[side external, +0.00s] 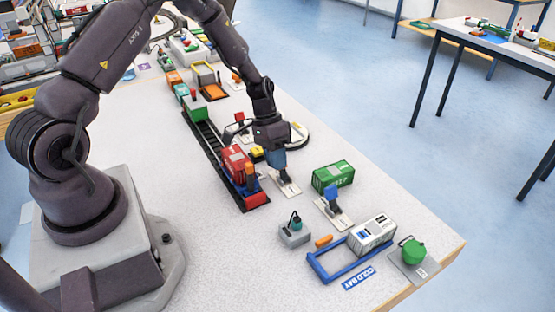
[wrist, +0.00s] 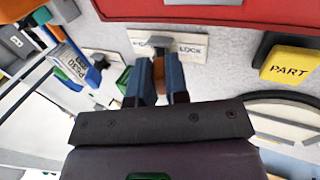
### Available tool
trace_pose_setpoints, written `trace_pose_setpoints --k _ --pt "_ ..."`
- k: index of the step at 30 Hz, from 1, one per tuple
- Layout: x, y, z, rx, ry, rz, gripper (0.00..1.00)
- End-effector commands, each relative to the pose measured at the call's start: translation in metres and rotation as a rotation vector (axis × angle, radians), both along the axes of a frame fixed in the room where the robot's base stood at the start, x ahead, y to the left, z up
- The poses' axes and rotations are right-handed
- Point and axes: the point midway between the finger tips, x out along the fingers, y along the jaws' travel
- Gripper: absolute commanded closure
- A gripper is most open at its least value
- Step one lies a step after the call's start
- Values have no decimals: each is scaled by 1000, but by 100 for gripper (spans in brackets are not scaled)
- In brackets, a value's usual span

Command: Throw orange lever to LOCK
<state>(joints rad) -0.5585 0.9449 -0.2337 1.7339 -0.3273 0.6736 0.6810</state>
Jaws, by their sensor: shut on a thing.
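My gripper (side external: 279,171) is low over a small white lever plate (side external: 290,188), beside the red container on the rail track. In the wrist view, its two blue fingers (wrist: 160,84) are shut on the orange lever (wrist: 158,74). Only a strip of the lever shows between them. The plate also shows in the wrist view (wrist: 193,50), with the word LOCK on its right part and a grey slot left of it. The fingers hide part of the plate, and I cannot tell the lever's exact angle.
The red container (side external: 236,164) stands close by on the left. A yellow PART block (wrist: 290,65) is near the fingers. A blue lever (side external: 332,195), a green container (side external: 333,175), a white container (side external: 372,234) and a grey button box (side external: 294,234) stand towards the front right.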

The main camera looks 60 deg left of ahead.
Motion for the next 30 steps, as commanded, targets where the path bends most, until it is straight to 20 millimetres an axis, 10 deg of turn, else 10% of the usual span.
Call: trace_pose_setpoints --k 16,20,30 --pt "-2 1 -1 -28 5 -3 100" --pt "-1 1 -1 -27 5 -1 60" --pt "0 3 2 -25 2 0 60"
